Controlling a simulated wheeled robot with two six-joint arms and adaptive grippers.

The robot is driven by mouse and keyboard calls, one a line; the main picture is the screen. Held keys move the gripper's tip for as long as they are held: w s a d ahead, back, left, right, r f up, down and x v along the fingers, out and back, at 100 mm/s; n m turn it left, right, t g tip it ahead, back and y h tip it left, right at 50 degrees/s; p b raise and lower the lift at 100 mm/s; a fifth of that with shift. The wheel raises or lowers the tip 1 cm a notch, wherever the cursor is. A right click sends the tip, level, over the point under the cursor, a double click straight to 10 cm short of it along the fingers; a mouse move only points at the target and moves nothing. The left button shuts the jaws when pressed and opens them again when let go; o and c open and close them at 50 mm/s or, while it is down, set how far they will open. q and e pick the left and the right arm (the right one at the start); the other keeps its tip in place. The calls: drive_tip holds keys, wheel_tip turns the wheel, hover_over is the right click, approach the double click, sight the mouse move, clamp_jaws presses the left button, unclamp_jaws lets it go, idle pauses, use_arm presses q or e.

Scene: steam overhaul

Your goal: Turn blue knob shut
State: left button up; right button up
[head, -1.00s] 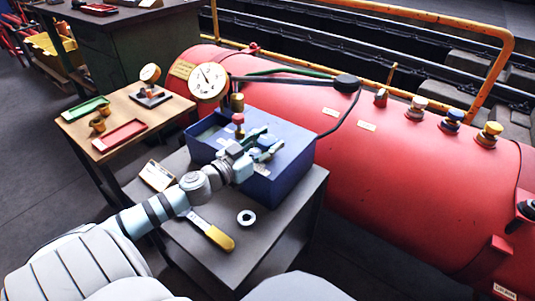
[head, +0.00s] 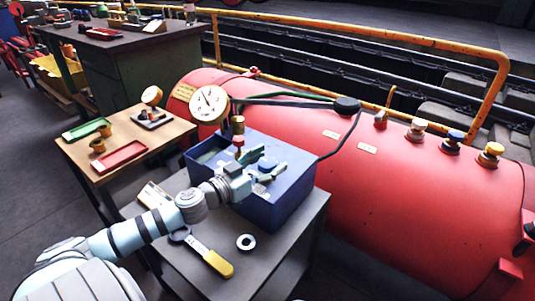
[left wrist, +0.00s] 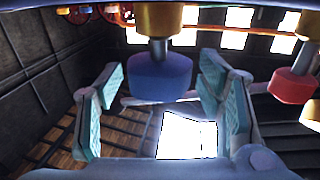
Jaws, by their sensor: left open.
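The blue knob (head: 267,163) is on top of the blue box, partly hidden by my gripper. In the left wrist view, the blue knob (left wrist: 160,76) shows on a brass fitting, between the finger pads and clear of both. My left gripper (head: 262,166) is open around the knob, with one teal finger on each side of it; it also shows in the left wrist view (left wrist: 158,98). My right gripper is not in view.
The blue box (head: 290,195) stands on a grey table. A red knob (head: 238,140) is close by, and a pressure gauge (head: 209,104) rises behind. A yellow-handled tool (head: 217,263) and a ring (head: 246,242) lie in front. A large red boiler (head: 400,190) fills the right.

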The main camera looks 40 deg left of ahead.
sight(268, 161)
use_arm(q)
wheel_tip(268, 161, up, 9)
drive_tip(key=shift+f, duration=0.1)
idle(0.5)
